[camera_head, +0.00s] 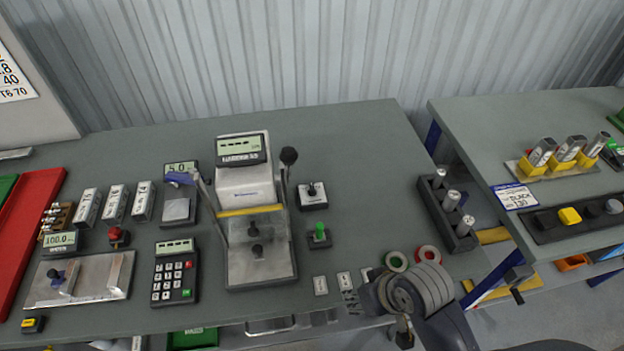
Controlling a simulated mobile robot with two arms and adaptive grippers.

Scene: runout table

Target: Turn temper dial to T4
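A small white box with a black knob (312,195) stands on the grey bench, just right of the hardness tester (246,190); it may be the temper dial, but its markings are too small to read. Part of my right arm, with grey rounded parts, comes in at the bottom right and overlaps the bench's front edge. My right gripper (396,312) appears there, well in front of the knob and apart from it; its finger opening is not clear. My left gripper is not in view.
A green-button box (319,236) stands in front of the knob box. A black rack (447,211) holds metal cylinders to the right. A keypad (175,280) and a scale (80,279) are at left. Bare bench (375,150) lies behind and right of the knob.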

